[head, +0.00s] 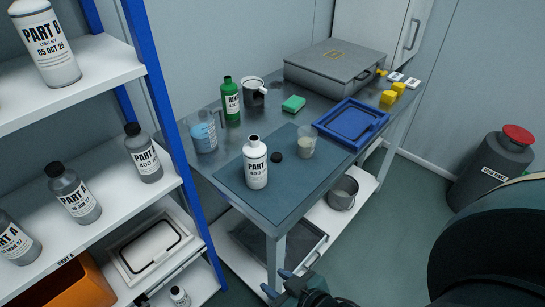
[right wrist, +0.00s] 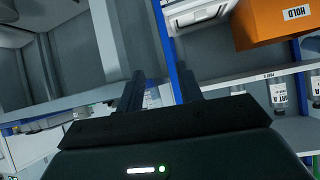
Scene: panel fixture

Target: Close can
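My right gripper (head: 278,282) is low at the bottom of the head view, in front of the bench and away from these things. In the right wrist view its two fingers (right wrist: 158,90) are apart with nothing between them. My left gripper is not in view.
A clear cup (head: 306,147), beaker (head: 203,137), green bottle (head: 231,104), green sponge (head: 293,104), blue tray (head: 352,124) and grey case (head: 335,66) crowd the bench. A shelf rack with blue posts (head: 150,90) stands left. A red-lidded bin (head: 492,168) stands right, beyond open floor.

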